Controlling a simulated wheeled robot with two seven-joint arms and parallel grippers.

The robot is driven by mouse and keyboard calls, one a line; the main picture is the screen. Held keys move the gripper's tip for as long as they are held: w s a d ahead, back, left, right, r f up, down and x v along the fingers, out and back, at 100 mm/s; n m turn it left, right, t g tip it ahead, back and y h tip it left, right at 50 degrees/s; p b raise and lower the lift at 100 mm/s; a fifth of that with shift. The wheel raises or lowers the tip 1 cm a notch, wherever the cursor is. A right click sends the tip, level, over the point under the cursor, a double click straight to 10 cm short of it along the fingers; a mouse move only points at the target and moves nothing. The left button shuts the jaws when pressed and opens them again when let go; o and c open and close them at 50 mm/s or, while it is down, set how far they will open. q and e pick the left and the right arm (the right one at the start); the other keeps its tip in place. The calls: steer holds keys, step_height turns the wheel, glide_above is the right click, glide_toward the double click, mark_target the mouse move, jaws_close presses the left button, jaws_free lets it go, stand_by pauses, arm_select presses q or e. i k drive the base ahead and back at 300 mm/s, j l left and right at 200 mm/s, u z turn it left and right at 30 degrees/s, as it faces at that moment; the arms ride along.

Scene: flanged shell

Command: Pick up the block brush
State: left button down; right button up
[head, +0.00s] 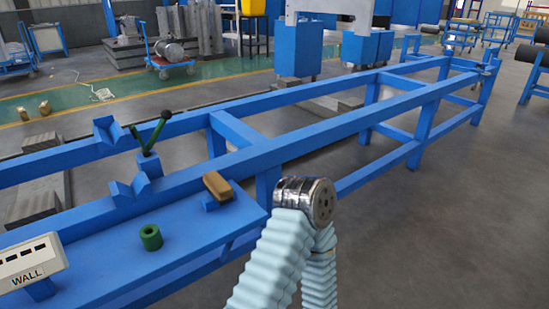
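The block brush (218,187) appears to be the small brown block near the right end of the blue bench shelf. It sits tilted against or on a small blue support, and its bristles cannot be made out. Neither of my grippers shows in the head view. A bent arm of mine, with pale ribbed sleeves and a metal joint, rises from the bottom centre, to the right of the brush and apart from it in the picture.
A green ring-shaped part (150,238) stands on the shelf left of the brush. A white box marked WALL (32,264) is at the far left. Blue V-shaped supports (128,188) and a green forked piece (151,131) rise behind. Long blue rails (300,132) run beyond.

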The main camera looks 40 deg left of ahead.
mark_target(221, 190)
steer(key=i+u, duration=0.1)
steer(key=i, duration=0.45)
steer(key=i+l+u, duration=0.1)
steer(key=i, duration=0.4)
steer(key=i+l, duration=0.15)
steer(key=i, duration=0.4)
steer(key=i+l+u, duration=0.15)
steer(key=i, duration=0.35)
steer(key=i+u, duration=0.1)
steer(key=u, duration=2.7)
